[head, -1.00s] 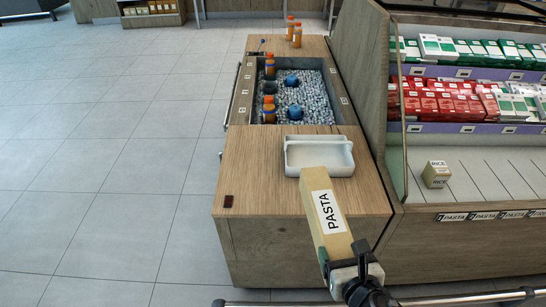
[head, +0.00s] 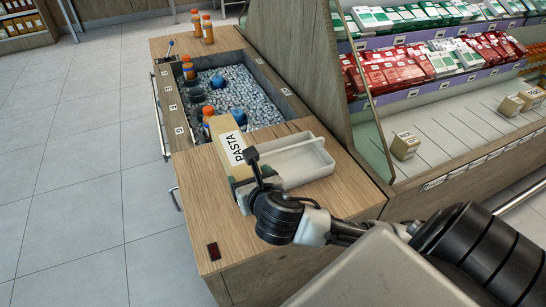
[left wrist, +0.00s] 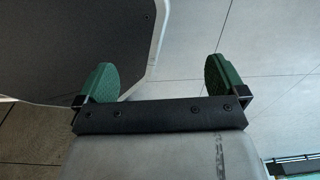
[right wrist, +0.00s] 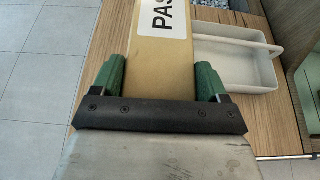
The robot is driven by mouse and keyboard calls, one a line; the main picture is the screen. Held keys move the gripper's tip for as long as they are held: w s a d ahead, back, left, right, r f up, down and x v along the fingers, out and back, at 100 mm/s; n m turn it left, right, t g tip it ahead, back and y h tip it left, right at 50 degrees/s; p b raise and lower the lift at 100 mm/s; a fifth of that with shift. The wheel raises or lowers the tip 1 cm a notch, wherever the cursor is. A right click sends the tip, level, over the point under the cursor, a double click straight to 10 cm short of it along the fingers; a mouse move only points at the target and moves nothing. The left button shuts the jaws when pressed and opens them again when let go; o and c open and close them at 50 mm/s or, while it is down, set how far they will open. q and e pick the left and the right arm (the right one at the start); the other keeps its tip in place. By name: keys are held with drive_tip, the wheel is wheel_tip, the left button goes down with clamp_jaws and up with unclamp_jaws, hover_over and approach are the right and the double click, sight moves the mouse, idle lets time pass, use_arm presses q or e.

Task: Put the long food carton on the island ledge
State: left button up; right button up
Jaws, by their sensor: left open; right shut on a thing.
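The long tan carton labelled PASTA (head: 222,133) is held by my right gripper (head: 250,180). It points away from me over the island's wooden top ledge (head: 190,215), left of the white tray (head: 312,163). In the right wrist view the green fingers (right wrist: 160,78) close on both sides of the carton (right wrist: 150,62), with the tray (right wrist: 237,68) just to its right. I cannot tell whether the carton touches the ledge. My left gripper (left wrist: 160,82) is open and empty, with grey floor tiles behind it in the left wrist view.
Behind the ledge is a bin of ice (head: 250,97) with orange-capped bottles and blue round items. A sloped wooden shelf unit with a glass side (head: 358,95) stands to the right, holding red and green boxes and a few rice boxes (head: 405,146). Open floor (head: 80,190) lies left.

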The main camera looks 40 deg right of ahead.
wheel_tip(320, 180, down, 5)
drive_tip(key=shift+s+d+r+b, duration=0.1)
drive_tip(key=shift+s+r+b, duration=0.1)
drive_tip(key=shift+b, duration=0.35)
drive_tip(key=shift+f, duration=0.5)
wheel_tip(320, 180, down, 3)
drive_tip(key=shift+w+f+b, duration=0.1)
drive_tip(key=shift+f+b, duration=0.1)
drive_tip(key=shift+b, duration=0.35)
drive_tip(key=shift+f, duration=0.1)
use_arm(q)
drive_tip(key=shift+s+a+f, duration=0.1)
drive_tip(key=shift+s+f, duration=0.05)
drive_tip(key=shift+f, duration=0.45)
drive_tip(key=shift+s+a+f, duration=0.1)
drive_tip(key=shift+s+f, duration=0.05)
drive_tip(key=shift+f, duration=0.45)
drive_tip(key=shift+w+d, duration=0.1)
use_arm(e)
drive_tip(key=o, duration=1.1)
drive_tip(key=shift+f, duration=0.15)
